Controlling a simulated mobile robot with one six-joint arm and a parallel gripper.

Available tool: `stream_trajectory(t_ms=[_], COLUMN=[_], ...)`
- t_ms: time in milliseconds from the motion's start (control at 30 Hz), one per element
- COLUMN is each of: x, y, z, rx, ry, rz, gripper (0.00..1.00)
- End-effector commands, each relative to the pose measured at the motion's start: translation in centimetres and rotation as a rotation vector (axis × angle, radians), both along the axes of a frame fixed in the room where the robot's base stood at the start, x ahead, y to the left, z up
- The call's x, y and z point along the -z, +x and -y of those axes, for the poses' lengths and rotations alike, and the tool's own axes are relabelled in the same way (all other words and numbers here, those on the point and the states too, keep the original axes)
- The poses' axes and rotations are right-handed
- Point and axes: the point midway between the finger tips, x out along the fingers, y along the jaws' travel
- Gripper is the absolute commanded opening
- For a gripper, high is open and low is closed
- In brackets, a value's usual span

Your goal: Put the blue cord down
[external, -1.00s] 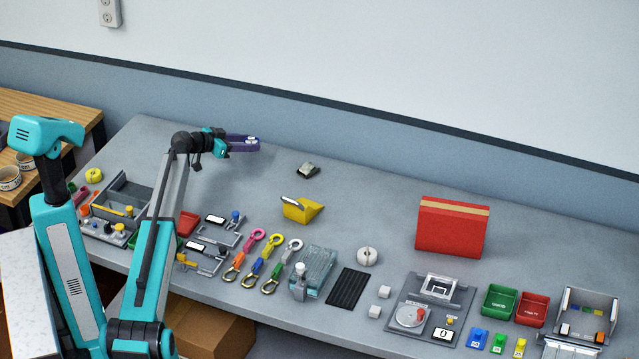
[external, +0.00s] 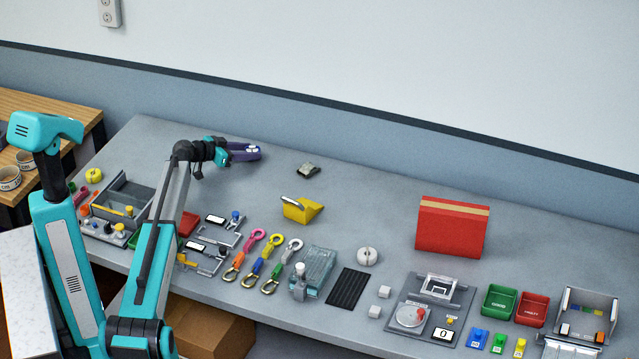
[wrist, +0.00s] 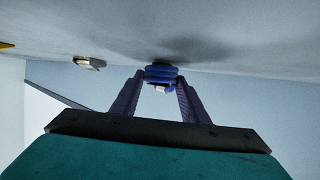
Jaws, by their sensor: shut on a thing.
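The blue cord (wrist: 161,75) shows in the wrist view as a small coiled blue bundle between the tips of my gripper (wrist: 161,88). The purple fingers are shut on it, one on each side. The bundle is close to the grey table surface; I cannot tell whether it touches. In the external view my gripper (external: 250,152) is low over the back left of the table, pointing right. The cord is too small to make out clearly there.
The grey table (external: 370,195) is bare around my gripper. A small dark device (external: 308,170) lies to the right, with a yellow holder (external: 302,209) nearer the front. A red box (external: 452,228) stands further right. A grey tray (external: 122,196) is at the left.

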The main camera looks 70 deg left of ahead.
Motion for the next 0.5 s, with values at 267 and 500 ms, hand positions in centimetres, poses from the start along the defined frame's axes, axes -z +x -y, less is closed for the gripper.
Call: stream_trajectory(t_ms=[267,500], x=[0.17,0.22], y=[0.01,0.01], z=[0.01,0.01], rx=[0.0,0.0], ry=[0.0,0.0], rz=[0.001,0.0], gripper=[0.18,0.59])
